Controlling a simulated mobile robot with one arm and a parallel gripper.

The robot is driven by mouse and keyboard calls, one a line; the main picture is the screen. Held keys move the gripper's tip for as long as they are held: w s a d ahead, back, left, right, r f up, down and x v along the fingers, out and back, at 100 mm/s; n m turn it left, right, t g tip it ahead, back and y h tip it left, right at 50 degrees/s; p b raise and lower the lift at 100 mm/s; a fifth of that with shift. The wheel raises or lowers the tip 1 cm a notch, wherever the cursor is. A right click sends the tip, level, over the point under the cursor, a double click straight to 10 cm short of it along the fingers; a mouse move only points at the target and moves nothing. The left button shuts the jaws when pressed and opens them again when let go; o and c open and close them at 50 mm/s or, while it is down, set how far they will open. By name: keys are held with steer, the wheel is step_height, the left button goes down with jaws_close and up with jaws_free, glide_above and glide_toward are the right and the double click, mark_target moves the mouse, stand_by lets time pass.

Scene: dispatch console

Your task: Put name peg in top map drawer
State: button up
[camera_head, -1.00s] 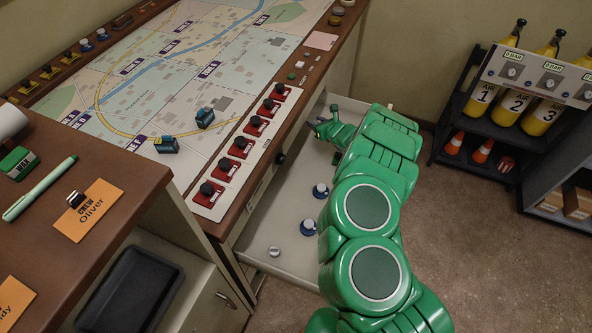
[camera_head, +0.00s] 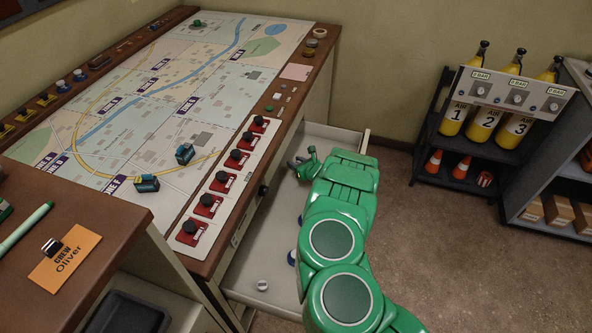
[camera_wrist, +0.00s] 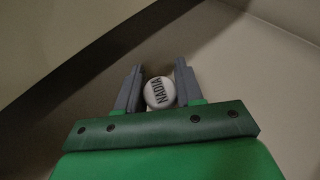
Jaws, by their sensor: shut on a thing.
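The top map drawer (camera_head: 250,270) is pulled out from under the map table in the head view, with its pale floor showing. My gripper (camera_head: 300,167) is over the far part of the open drawer. In the wrist view my gripper (camera_wrist: 158,92) is shut on a round white name peg (camera_wrist: 160,93) marked NADIA, between its two grey fingers. A pale surface lies below the peg; the gap between them cannot be told. In the head view the held peg cannot be made out.
A small light peg (camera_head: 262,285) lies in the drawer's near part, and blue-and-white pieces (camera_head: 292,257) are partly hidden by my arm. The map table (camera_head: 207,262) borders the drawer on the left. A rack (camera_head: 426,166) with yellow air cylinders stands at right.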

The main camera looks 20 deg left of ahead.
steer(key=shift+f, duration=1.85)
steer(key=shift+f, duration=0.15)
steer(key=o, duration=1)
steer(key=shift+r, duration=0.2)
steer(key=shift+v, duration=1.55)
steer(key=shift+r, duration=3.45)
steer(key=shift+a, duration=0.1)
